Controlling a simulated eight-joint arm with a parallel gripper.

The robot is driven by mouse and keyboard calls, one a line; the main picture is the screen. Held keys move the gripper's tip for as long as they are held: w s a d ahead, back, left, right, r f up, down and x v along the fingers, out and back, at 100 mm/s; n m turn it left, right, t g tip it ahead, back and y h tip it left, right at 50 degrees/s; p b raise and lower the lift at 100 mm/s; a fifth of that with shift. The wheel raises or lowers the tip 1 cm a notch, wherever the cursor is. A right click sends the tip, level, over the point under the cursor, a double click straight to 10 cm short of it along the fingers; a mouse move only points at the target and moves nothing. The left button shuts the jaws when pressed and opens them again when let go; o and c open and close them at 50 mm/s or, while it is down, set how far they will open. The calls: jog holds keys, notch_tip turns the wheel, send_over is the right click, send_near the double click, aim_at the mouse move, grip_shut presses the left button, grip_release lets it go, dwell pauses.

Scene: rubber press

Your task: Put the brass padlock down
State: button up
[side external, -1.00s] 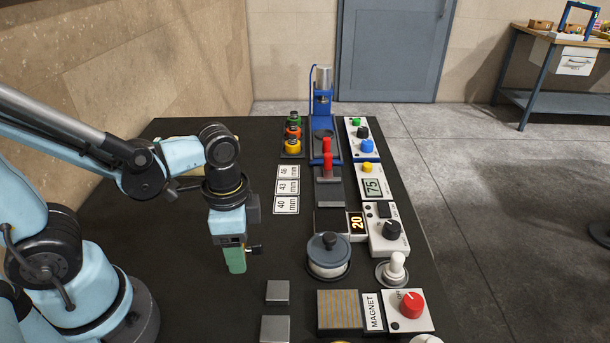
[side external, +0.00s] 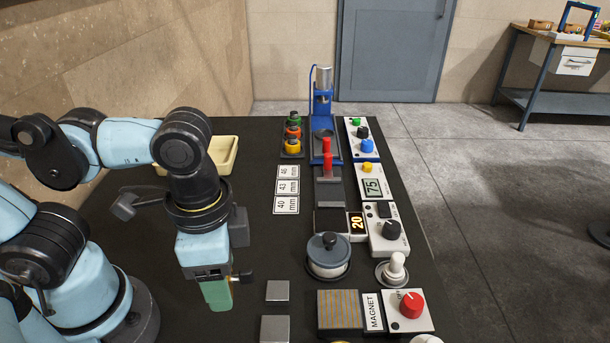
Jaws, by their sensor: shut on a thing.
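My gripper (side external: 217,295) hangs from my arm at the left front, pointing down over the dark table, left of two small grey metal blocks (side external: 277,291). A flat green piece shows at its tip; I cannot tell whether it is a finger or something held. A small dark piece sticks out to its right. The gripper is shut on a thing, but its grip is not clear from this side. No brass padlock can be made out.
A cream tray (side external: 226,150) stands behind my arm, and a dark grey handled thing (side external: 127,204) lies left of it. To the right are a lidded pot (side external: 329,252), a striped plate (side external: 339,309), control boxes (side external: 407,308) and a blue press (side external: 322,105). Number cards (side external: 286,204) lie mid-table.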

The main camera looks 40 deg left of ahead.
jog(key=w+a+n, duration=0.5)
jog(key=a+n, duration=0.1)
jog(key=a, duration=0.5)
jog(key=w+a+n, duration=0.5)
jog(key=a+n, duration=0.1)
jog(key=a, duration=0.6)
jog(key=s+a+f+n, duration=0.1)
jog(key=s+a+f, duration=0.1)
jog(key=a, duration=0.4)
jog(key=s+a+f+n, duration=0.1)
jog(key=s+a+f, duration=0.1)
jog(key=a, duration=0.4)
jog(key=s+a+f+n, duration=0.2)
jog(key=s+a, duration=0.2)
jog(key=a, duration=0.2)
jog(key=shift+s+a+f, duration=0.15)
jog(key=shift+a+f, duration=0.1)
jog(key=shift+f, duration=2.15)
jog(key=shift+f, duration=0.1)
jog(key=o, duration=1.2)
